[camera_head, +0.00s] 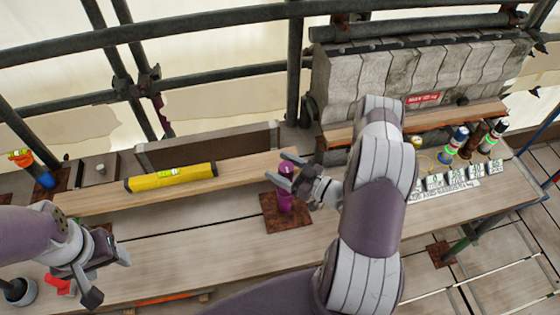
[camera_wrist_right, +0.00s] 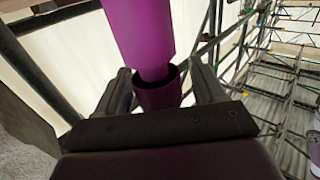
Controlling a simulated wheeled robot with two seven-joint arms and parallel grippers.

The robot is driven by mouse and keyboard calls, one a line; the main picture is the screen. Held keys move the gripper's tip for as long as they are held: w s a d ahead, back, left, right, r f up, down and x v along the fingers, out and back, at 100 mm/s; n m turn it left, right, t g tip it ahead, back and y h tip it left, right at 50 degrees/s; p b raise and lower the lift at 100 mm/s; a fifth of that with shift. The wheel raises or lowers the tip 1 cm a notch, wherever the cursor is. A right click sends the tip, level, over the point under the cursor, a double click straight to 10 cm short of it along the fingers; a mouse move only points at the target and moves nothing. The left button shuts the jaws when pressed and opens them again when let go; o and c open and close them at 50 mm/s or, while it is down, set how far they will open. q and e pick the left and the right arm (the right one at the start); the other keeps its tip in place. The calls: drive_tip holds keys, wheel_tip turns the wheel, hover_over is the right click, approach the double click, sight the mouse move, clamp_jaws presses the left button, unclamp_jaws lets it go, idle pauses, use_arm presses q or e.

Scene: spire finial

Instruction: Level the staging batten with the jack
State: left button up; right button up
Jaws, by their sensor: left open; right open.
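The staging batten (camera_head: 105,201) is a long wooden plank running across the left half of the head view. A yellow spirit level (camera_head: 171,177) lies on it. The purple jack (camera_head: 285,192) stands upright on a rusty square plate (camera_head: 287,223) near the batten's right end. My right gripper (camera_head: 287,172) is open at the jack, with its fingers around the upper part. In the right wrist view the purple jack (camera_wrist_right: 157,95) stands between the open fingers, apart from them as far as I can tell. My left gripper (camera_head: 108,276) is open and empty at the lower left.
Stone blocks (camera_head: 410,80) with a red label stand at the back right. Several small bottles (camera_head: 455,142) and numbered cards (camera_head: 455,180) stand on the right. An orange and blue tool (camera_head: 35,170) is at the far left. Scaffold tubes (camera_head: 295,70) cross behind.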

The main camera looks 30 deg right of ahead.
drive_tip(key=shift+w+a, duration=0.1)
drive_tip(key=shift+w, duration=0.35)
drive_tip(key=shift+s, duration=0.15)
drive_tip(key=c, duration=1)
drive_tip(key=shift+o, duration=0.2)
drive_tip(key=shift+m+t+h, duration=0.3)
drive_tip(key=shift+m+h, duration=0.1)
drive_tip(key=shift+h, duration=0.2)
